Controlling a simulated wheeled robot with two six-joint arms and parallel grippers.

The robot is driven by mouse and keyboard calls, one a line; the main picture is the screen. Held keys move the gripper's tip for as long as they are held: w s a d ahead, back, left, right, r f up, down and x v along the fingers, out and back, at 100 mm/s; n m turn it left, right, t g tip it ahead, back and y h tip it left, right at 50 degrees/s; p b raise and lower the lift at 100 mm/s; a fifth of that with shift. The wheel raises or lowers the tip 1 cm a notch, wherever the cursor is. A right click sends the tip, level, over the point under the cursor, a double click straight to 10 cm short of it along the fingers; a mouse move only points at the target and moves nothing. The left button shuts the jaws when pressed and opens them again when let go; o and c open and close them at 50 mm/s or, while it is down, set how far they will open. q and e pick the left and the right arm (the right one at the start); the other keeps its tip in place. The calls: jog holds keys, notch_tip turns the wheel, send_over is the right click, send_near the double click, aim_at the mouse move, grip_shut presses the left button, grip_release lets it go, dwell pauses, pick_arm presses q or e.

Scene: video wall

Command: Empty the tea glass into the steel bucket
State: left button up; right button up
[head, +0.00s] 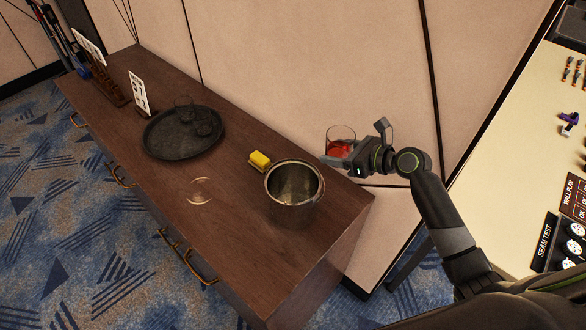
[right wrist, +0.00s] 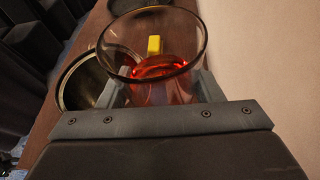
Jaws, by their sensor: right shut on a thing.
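The tea glass (head: 341,137) is clear and holds red tea in its lower part. My right gripper (head: 338,160) is shut on it, and the glass looks upright. In the right wrist view the glass (right wrist: 155,62) stands between the two fingers (right wrist: 160,88), with its open rim in view. The steel bucket (head: 294,184) stands on the right end of the wooden sideboard. The glass is up and to the right of the bucket in the head view. The bucket's rim (right wrist: 68,80) shows left of the glass in the right wrist view. My left gripper is not in view.
A yellow block (head: 259,161) lies just left of the bucket on the sideboard (head: 235,235). A black round tray (head: 160,146) with dark glasses is farther left, beside a white card (head: 139,93). A clear round object (head: 200,190) is at the middle. A pale table (head: 520,130) is at right.

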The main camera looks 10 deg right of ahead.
jog(key=w+a+f+t+p, duration=0.1)
jog(key=w+f+p, duration=0.1)
jog(key=w+p, duration=0.2)
jog(key=shift+w+f+m+h+p, duration=0.3)
jog(key=shift+w+m+h+p, duration=0.1)
jog(key=shift+w, duration=0.45)
jog(key=shift+s+a, duration=0.1)
